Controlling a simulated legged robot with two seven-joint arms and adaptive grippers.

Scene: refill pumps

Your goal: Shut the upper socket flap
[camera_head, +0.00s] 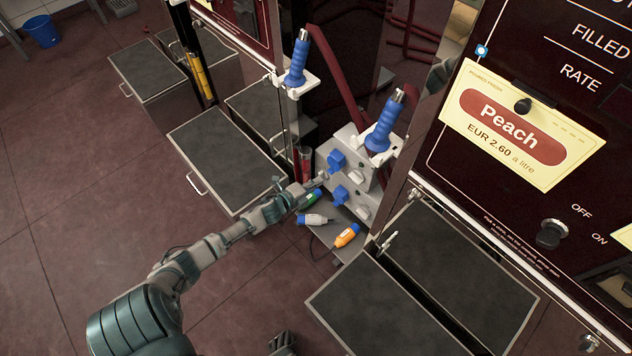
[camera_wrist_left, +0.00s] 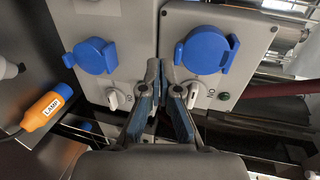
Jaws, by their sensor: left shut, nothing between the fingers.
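A pale socket box (camera_head: 352,150) stands between the pumps with two blue socket flaps. The upper flap (camera_head: 336,160) shows as the right-hand one in the left wrist view (camera_wrist_left: 207,50). The lower flap (camera_head: 340,195) shows at left there (camera_wrist_left: 90,55). How far each flap stands open I cannot tell exactly. My left gripper (camera_head: 321,181) is beside the box. In the left wrist view its fingers (camera_wrist_left: 160,85) are shut and empty, below and between the flaps, near the white switch knobs. A dark part of my right gripper (camera_head: 283,343) shows at the bottom edge.
A green plug (camera_head: 309,199), a grey plug (camera_head: 313,219) and an orange plug (camera_head: 346,236) lie below the box. The orange one, labelled LAMP, shows in the wrist view (camera_wrist_left: 42,110). Blue-handled nozzles (camera_head: 384,125) stand above. The Peach pump (camera_head: 515,130) is at right.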

